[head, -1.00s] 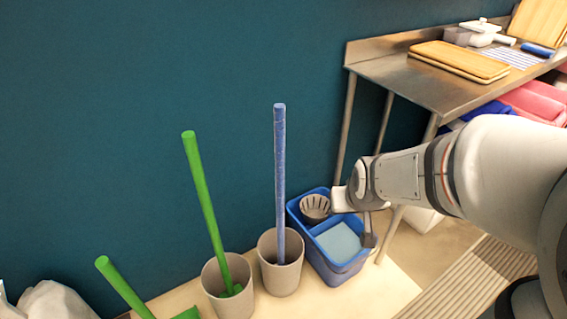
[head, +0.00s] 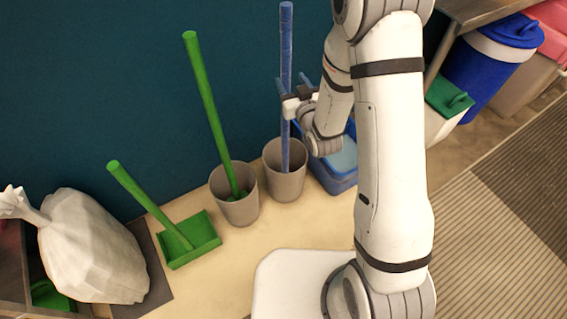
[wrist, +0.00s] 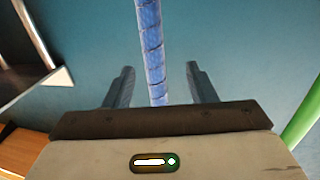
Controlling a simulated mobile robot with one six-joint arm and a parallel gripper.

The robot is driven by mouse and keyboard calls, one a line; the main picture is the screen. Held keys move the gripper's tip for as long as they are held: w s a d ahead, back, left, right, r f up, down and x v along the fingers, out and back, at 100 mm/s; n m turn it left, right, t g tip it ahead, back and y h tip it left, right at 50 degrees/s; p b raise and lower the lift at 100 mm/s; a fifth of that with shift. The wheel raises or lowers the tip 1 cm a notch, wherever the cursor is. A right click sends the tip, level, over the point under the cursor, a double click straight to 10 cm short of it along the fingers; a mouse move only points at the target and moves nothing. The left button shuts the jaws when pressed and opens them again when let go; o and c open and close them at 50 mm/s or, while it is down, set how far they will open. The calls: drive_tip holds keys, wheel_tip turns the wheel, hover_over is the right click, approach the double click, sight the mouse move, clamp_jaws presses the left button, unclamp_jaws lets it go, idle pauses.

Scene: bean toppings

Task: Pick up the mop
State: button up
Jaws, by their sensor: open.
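The blue mop handle (head: 286,45) stands nearly upright in a grey cup (head: 285,180) on the floor; its lower end is hidden inside the cup. In the wrist view the handle (wrist: 151,45) runs between the two fingers, closer to the left one, with a gap on each side. My gripper (head: 291,81) is open and empty at the handle's middle height in the head view. Its fingers (wrist: 160,70) point toward the teal wall. How deep the handle sits between the fingers is hard to tell.
A green pole (head: 205,95) stands in a second grey cup (head: 236,205) to the left. A green dustpan (head: 190,243) and a white bag (head: 90,245) lie farther left. A blue bucket (head: 338,178) sits right of the mop's cup, partly behind my arm. A metal table (head: 478,12) is at upper right.

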sight(288, 69)
drive_tip(key=x, duration=0.7)
drive_tip(key=shift+w+d, duration=0.3)
drive_tip(key=shift+w, duration=0.1)
drive_tip(key=shift+r, duration=0.1)
drive_tip(key=c, duration=1)
